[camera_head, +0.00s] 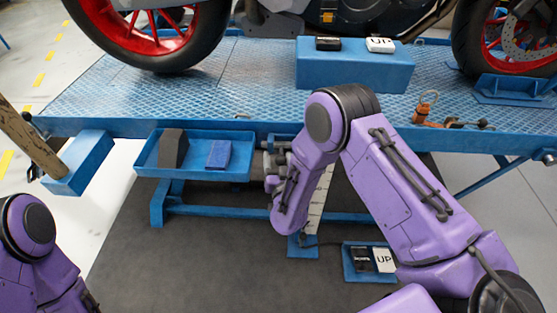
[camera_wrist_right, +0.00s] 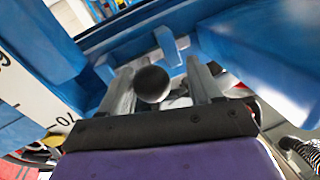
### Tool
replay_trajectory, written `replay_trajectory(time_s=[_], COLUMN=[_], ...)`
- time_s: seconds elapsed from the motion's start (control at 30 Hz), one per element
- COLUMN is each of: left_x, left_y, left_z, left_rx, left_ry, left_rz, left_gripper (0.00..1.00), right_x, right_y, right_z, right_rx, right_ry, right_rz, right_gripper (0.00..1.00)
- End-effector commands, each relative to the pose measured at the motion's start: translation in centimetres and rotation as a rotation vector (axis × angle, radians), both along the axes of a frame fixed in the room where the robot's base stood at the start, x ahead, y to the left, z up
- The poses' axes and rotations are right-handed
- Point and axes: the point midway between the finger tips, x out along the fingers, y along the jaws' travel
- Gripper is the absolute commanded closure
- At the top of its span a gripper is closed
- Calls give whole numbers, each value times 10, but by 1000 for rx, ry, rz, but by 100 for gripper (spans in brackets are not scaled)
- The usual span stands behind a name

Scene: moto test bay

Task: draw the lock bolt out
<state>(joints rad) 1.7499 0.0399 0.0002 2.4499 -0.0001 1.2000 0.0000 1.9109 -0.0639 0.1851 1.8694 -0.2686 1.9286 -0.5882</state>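The lock bolt's round dark knob (camera_wrist_right: 152,84) shows in the right wrist view, in front of a blue bracket (camera_wrist_right: 170,47) at the lift's edge. My right gripper (camera_wrist_right: 160,70) is open, with one grey finger on each side of the knob. A gap shows on the knob's right; I cannot tell whether the left finger touches it. In the head view my right gripper (camera_head: 273,158) is below the platform edge, partly hidden by my purple arm, and the bolt cannot be made out. My left arm shows at the lower left, its gripper outside the picture.
The blue lift platform (camera_head: 235,75) carries a motorcycle with red wheels (camera_head: 180,45). A blue tray (camera_head: 200,172) with a dark wedge and a blue block is left of my right gripper. A white scale (camera_head: 320,200) stands beside it. A pedal box (camera_head: 347,262) lies on the floor mat.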

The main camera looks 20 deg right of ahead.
Motion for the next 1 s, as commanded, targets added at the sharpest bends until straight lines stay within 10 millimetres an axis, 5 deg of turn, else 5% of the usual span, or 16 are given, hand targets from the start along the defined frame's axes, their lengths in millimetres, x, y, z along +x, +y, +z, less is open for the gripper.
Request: replay_trajectory(time_s=[0.27,0.7,1.0], left_x=[0,0,0], left_y=[0,0,0], left_z=[-1,-9,-9], left_rx=[0,0,0], left_ry=[0,0,0], left_rz=[0,0,0], left_gripper=[57,57,57], right_x=[-5,-91,-103], right_y=[-1,23,25], right_z=[-1,-1,0], right_rx=[-2,-4,-3], right_ry=[2,2,0], right_rz=[-4,2,-2], right_gripper=[37,37,37])
